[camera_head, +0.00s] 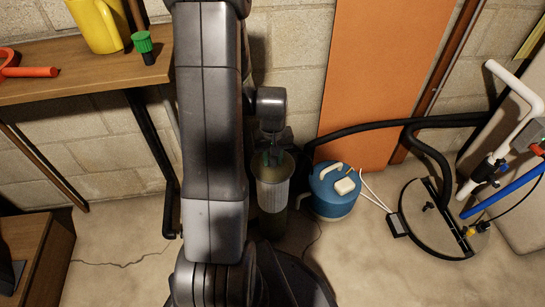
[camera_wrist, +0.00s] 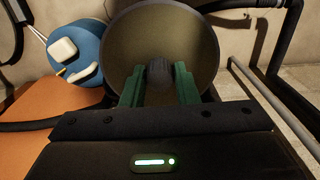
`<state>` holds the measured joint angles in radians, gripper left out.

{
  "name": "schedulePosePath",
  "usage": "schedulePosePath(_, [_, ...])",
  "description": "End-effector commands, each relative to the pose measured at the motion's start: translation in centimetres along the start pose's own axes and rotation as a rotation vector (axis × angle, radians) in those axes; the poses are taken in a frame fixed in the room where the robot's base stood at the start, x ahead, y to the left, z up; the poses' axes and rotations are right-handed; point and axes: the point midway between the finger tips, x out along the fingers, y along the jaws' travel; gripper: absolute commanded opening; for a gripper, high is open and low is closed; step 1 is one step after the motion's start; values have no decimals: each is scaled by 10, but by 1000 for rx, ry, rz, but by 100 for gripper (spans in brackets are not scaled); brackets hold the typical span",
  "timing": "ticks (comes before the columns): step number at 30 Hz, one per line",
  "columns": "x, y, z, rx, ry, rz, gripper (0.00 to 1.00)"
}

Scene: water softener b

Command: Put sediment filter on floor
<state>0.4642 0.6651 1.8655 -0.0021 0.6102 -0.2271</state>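The sediment filter (camera_head: 273,195) seems to be the upright cylinder with a pale ribbed upper part and a darker olive lower part. It is just right of my arm in the head view. In the wrist view its round top (camera_wrist: 195,45) faces the camera, with a dark knob (camera_wrist: 159,72) at the middle. My gripper (camera_head: 271,157) points down into this top. In the wrist view its two green fingers (camera_wrist: 159,80) press close on both sides of the knob, apparently shut on it. I cannot tell whether the filter's base touches the floor (camera_head: 120,255).
A blue round tank (camera_head: 333,195) stands on the floor close to the right of the filter. A black hose (camera_head: 375,127) and pipes run to the right.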

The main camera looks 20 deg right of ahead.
Motion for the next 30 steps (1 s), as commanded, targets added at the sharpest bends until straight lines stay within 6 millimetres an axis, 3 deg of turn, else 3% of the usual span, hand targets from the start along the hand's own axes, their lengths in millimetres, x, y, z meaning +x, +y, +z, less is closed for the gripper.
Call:
schedulePosePath(3, [0, 0, 0, 0, 0, 0, 46])
schedulePosePath(14, [-8, 0, 0, 0, 2, 0, 46])
schedulePosePath(30, [-111, 0, -1, 0, 3, -1, 46])
